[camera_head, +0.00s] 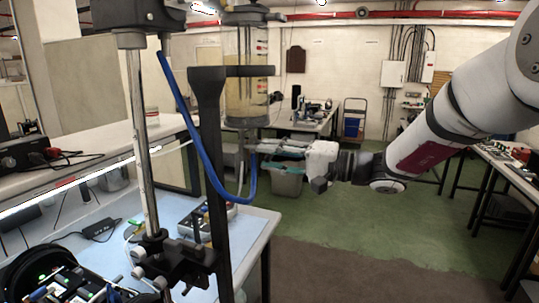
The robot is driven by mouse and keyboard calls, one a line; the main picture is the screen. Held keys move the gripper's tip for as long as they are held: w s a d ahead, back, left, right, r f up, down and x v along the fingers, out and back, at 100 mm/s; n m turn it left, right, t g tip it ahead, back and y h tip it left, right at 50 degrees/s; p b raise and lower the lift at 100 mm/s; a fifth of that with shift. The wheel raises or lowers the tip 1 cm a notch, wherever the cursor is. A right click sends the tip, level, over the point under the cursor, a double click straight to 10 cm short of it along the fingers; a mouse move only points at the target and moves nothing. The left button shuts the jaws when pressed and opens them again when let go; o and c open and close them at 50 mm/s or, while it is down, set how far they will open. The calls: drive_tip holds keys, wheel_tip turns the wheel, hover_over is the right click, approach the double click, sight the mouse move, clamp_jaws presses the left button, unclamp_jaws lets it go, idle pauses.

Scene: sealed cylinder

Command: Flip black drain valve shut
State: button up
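The sealed cylinder (247,85) is clear, holds yellowish liquid and stands upright in a black stand (208,130). Its grey lower fitting (246,126) joins a narrow outlet below, where a blue hose (215,183) loops up from underneath. The black drain valve is too small and dark to make out clearly near this outlet. My gripper (318,168) comes in from the right on my white arm.
A pale blue bench (240,228) with a metal pole (140,140) and black clamp stands at the left. A grey bin (287,182) sits on the floor behind my gripper. Green floor (370,225) is open at centre. Another table (510,170) stands at right.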

drive_tip(key=shift+w+a, duration=0.15)
drive_tip(key=shift+a, duration=0.25)
drive_tip(key=shift+c, duration=0.4)
clamp_jaws()
drive_tip(key=shift+r+m+p, duration=0.3)
drive_tip(key=shift+m+p, duration=0.2)
drive_tip(key=shift+m, duration=0.8)
drive_tip(key=shift+o, duration=0.4)
unclamp_jaws()
drive_tip(key=v, duration=1.2)
